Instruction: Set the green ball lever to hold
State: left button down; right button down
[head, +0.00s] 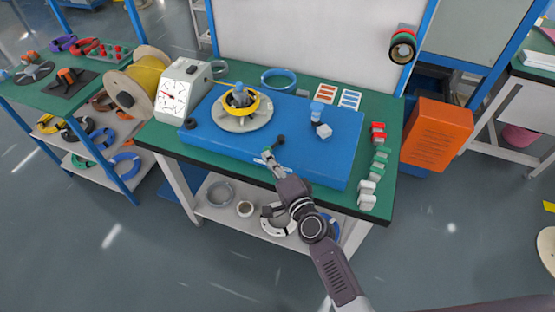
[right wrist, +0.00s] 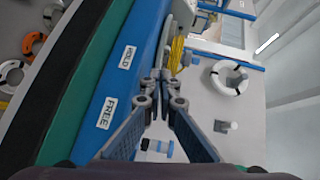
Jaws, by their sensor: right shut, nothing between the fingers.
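The blue machine bed (head: 320,165) lies on the green table. My right gripper (head: 268,156) is at its front edge, fingers together with nothing between them. In the right wrist view my fingertips (right wrist: 163,82) are shut beside the bed's blue side, which carries a HOLD label (right wrist: 127,57) and a FREE label (right wrist: 107,112). A small pale-green spot shows at my fingertips in the head view; I cannot tell whether it is the lever's ball. No green ball shows clearly in the wrist view. My left gripper is out of view.
A dark knob (head: 280,139) stands on the bed just behind my gripper. A turntable with a yellow coil (head: 240,103) and a white gauge box (head: 181,90) are to the left. Several red, green and white blocks line the right table edge. The floor in front is clear.

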jog(key=shift+w+a, duration=0.35)
jog(key=shift+a, duration=0.4)
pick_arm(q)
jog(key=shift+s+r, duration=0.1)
